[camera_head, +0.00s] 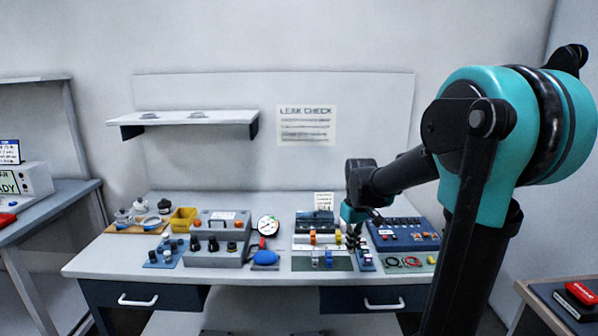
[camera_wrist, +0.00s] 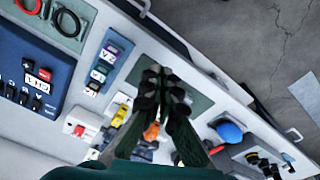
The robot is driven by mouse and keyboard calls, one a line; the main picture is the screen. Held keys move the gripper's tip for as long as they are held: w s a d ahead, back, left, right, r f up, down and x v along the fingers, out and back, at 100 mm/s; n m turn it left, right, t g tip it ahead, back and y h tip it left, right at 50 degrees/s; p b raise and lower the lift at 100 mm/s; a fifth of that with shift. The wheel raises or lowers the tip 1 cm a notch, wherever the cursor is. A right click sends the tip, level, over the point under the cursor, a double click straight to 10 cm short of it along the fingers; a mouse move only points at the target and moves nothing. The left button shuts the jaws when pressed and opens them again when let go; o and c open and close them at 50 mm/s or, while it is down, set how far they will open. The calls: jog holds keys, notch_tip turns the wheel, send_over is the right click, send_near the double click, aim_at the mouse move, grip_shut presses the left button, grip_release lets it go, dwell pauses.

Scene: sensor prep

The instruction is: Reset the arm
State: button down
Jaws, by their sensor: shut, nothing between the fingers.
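My gripper (camera_head: 353,237) hangs over the bench, its fingers pointing down near the right of the green mat (camera_head: 341,264). In the wrist view my gripper (camera_wrist: 162,80) is shut, its dark fingertips together with nothing between them. My teal and black arm (camera_head: 485,140) reaches in from the right, bent at the elbow. In the wrist view the fingers partly hide an orange-topped fitting (camera_wrist: 151,131) and part of the green mat. Whether the fingertips touch anything below is hard to tell.
The bench (camera_head: 120,250) holds a blue panel (camera_head: 405,234), a gauge (camera_head: 267,225), a blue bulb (camera_head: 264,257), a grey box (camera_head: 219,238) and a yellow bin (camera_head: 183,219). A shelf (camera_head: 186,118) hangs at the back left. Open air lies above the bench.

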jog(key=s+d+f+m+t, duration=0.1)
jog(key=s+f+m, duration=0.1)
jog(key=s+f, duration=0.3)
jog(key=s+d+f+m+t, duration=0.1)
jog(key=s+f, duration=0.4)
jog(key=s, duration=0.7)
jog(key=shift+s+d+m+t, duration=0.3)
jog(key=shift+d+m+t, duration=0.1)
jog(key=shift+m+t, duration=0.4)
